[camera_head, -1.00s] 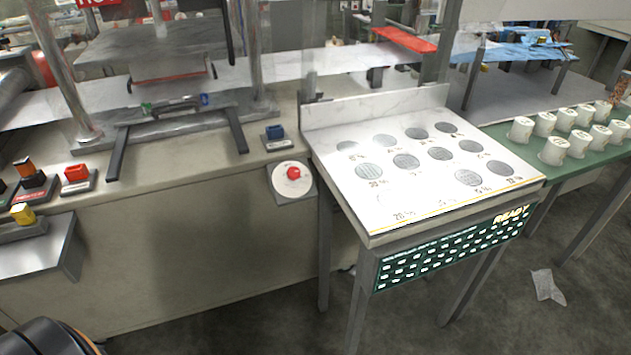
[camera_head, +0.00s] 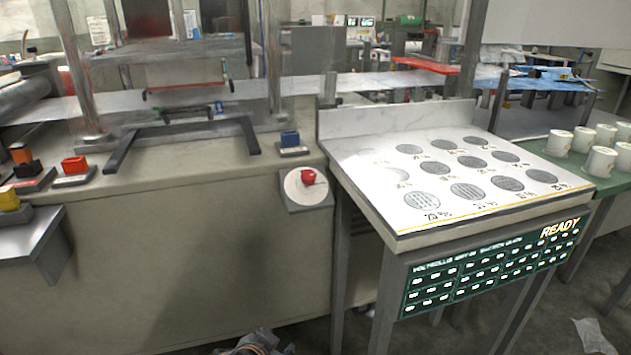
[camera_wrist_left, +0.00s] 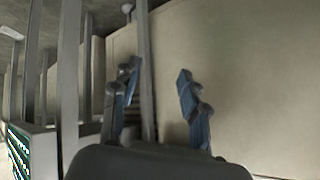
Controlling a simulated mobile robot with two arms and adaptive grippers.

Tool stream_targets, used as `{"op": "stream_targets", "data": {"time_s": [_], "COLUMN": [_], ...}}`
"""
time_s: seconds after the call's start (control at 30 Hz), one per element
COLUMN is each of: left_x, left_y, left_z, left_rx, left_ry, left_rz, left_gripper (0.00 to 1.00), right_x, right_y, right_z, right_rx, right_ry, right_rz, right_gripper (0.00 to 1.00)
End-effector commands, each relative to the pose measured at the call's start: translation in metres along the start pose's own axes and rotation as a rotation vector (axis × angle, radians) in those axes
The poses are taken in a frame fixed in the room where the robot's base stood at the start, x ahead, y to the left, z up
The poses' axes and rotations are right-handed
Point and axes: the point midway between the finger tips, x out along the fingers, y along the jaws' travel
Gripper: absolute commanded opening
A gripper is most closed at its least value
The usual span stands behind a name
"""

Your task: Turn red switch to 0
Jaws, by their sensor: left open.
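A red knob (camera_head: 308,177) sits on a round white dial (camera_head: 296,190) on a grey plate, at the upper right of the beige machine front. The markings on the dial are too small to read. In the left wrist view my left gripper (camera_wrist_left: 157,75) is open, with two blue-grey fingers apart and nothing between them. It faces the beige panel (camera_wrist_left: 245,60) and grey posts. The knob cannot be made out clearly in that view. My right gripper is not in view.
A white-topped table (camera_head: 345,158) with grey legs stands right of the dial, with a green READY panel (camera_head: 490,268) on its front. A red block switch (camera_head: 74,165) and a blue one (camera_head: 289,139) sit on the machine top. Floor space lies in front.

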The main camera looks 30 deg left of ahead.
Motion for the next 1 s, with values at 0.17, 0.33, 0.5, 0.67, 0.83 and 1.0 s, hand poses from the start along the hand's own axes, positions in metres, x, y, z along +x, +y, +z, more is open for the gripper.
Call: {"op": "stream_targets", "data": {"time_s": [0.17, 0.33, 0.5, 0.67, 0.83, 1.0], "left_x": [0.011, -0.008, -0.029, -0.033, -0.024, -0.011], "left_y": [-0.072, -0.122, -0.140, -0.144, -0.144, -0.144], "left_z": [-0.104, -0.205, -0.257, -0.272, -0.282, -0.295], "left_rx": [0.021, 0.068, 0.111, 0.120, 0.117, 0.116], "left_ry": [0.325, 0.616, 0.757, 0.789, 0.791, 0.790], "left_rz": [-0.094, -0.092, -0.053, -0.040, -0.041, -0.042], "left_gripper": [0.44, 0.44, 0.44, 0.44, 0.44, 0.44], "right_x": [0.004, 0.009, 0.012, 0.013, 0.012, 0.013], "right_y": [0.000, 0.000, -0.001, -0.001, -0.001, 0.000], "right_z": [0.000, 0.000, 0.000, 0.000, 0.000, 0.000], "right_rx": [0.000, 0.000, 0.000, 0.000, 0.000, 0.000], "right_ry": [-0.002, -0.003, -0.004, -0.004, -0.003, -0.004], "right_rz": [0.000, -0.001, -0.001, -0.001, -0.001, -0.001], "right_gripper": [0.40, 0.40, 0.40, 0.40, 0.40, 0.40]}}
